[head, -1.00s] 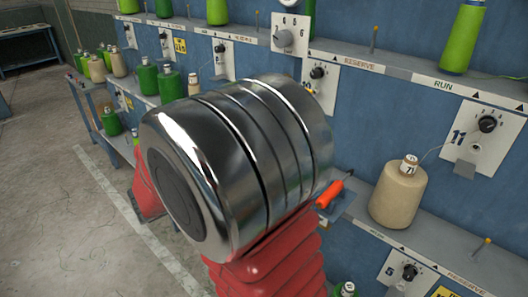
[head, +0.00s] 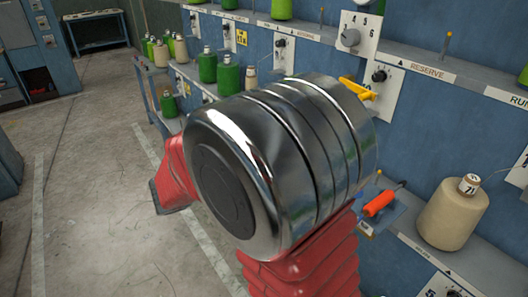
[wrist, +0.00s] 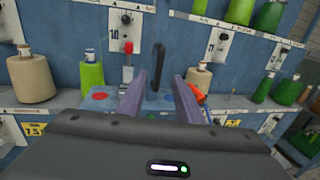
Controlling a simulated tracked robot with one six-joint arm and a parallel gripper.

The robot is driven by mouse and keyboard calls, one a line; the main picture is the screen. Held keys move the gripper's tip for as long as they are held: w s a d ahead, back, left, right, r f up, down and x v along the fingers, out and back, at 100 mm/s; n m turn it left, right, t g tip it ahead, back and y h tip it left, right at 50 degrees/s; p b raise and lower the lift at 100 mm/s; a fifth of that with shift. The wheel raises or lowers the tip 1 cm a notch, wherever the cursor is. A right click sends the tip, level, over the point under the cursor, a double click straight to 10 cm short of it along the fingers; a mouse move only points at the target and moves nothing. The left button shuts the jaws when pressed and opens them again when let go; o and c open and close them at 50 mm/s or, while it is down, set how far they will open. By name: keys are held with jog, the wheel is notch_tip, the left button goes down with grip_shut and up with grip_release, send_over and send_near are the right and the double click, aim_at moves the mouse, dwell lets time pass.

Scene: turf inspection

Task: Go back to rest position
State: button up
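My gripper (wrist: 159,82) shows in the wrist view as two purple fingers standing apart. A dark upright bar (wrist: 158,66) shows between them, clear of both fingers; I cannot tell how far beyond the tips it is. In the head view my arm's large metal joint and red ribbed sleeve fill the middle and hide my gripper. An orange-handled tool (head: 380,204) lies on a blue plate on the shelf, right of my arm. A yellow piece (head: 357,88) shows behind the metal joint.
The blue rack carries shelves, dial panels (head: 381,77) and yarn cones, including a beige cone (head: 452,212) close on the right and green cones (head: 207,68) farther off. A red-knobbed lever (wrist: 128,48) stands in the wrist view. Concrete floor (head: 85,170) is clear on the left.

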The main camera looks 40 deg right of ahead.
jog(key=shift+f, duration=0.1)
jog(key=s+a+f+m+t+y, duration=0.1)
jog(key=s+a+f+m+y, duration=0.2)
jog(key=a+f+m+y, duration=0.3)
jog(key=s+a+f+m+t+y, duration=0.1)
jog(key=s+a+f+m+y, duration=0.2)
jog(key=f+y, duration=0.35)
jog(key=a+m+t+y, duration=0.3)
jog(key=a+m+t, duration=0.15)
jog(key=a, duration=0.45)
notch_tip(320, 180, up, 7)
jog(key=s+a+m+t+y, duration=0.1)
jog(key=a+m+t+y, duration=0.1)
jog(key=t, duration=0.1)
jog(key=shift+s+a+r, duration=0.15)
jog(key=shift+s+a, duration=0.1)
jog(key=shift+a, duration=0.1)
jog(key=shift+s, duration=0.15)
